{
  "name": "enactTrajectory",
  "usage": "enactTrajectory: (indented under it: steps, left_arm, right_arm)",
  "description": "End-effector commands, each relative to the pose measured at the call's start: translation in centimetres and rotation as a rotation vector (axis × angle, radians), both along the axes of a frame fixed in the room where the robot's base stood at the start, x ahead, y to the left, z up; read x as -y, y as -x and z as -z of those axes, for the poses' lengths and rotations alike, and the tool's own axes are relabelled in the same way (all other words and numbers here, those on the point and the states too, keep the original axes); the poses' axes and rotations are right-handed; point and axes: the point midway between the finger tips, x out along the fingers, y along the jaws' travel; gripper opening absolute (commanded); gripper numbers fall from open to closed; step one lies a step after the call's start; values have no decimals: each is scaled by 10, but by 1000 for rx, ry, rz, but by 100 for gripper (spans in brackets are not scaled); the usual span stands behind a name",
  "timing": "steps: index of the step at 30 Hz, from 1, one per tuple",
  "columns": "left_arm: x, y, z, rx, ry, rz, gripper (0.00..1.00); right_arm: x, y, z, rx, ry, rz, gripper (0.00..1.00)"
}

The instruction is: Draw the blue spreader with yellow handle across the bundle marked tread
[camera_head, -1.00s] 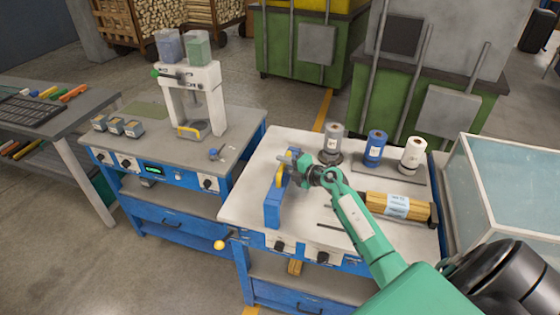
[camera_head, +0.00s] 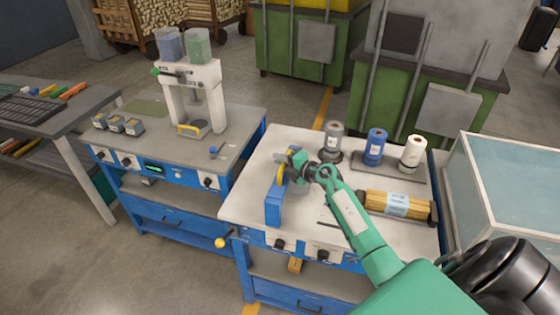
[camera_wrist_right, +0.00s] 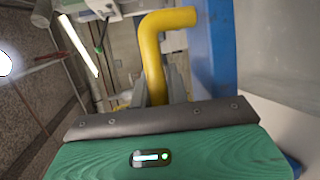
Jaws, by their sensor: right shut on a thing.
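The blue spreader (camera_head: 274,207) stands on edge at the left part of the white-topped bench, its yellow handle (camera_head: 281,174) on its upper part. My right gripper (camera_head: 287,160) is shut on the yellow handle. In the right wrist view the handle (camera_wrist_right: 154,55) rises from between the fingers, with the blue spreader body (camera_wrist_right: 222,45) beside it. The bundle (camera_head: 378,200) of wooden rods lies to the right, apart from the spreader, with a pale blue label (camera_head: 397,204) too small to read. My right arm passes in front of the bench between them. My left gripper is out of view.
Grey (camera_head: 333,138), blue (camera_head: 374,146) and white (camera_head: 411,153) rolls stand at the bench's back. A thin dark strip (camera_head: 330,225) lies near the front. A glass-sided case (camera_head: 510,180) stands right, a machine bench (camera_head: 225,150) left.

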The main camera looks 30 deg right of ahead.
Motion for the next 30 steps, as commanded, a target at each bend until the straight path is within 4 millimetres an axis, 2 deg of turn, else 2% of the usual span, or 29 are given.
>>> enactTrajectory:
  steps: [5, 8, 14, 24, 30]
  left_arm:
    - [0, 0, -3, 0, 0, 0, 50]
    - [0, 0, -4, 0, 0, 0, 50]
    - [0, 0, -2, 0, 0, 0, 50]
    - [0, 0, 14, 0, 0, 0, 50]
    - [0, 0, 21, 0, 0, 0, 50]
  right_arm:
    - [17, 19, 1, -5, 3, 2, 0]
    - [32, 37, 2, -7, 5, 2, 0]
    - [75, 87, 3, -8, 6, 2, 0]
    - [151, 177, 4, -7, 4, 1, 0]
    - [187, 219, 3, -5, 3, 1, 0]
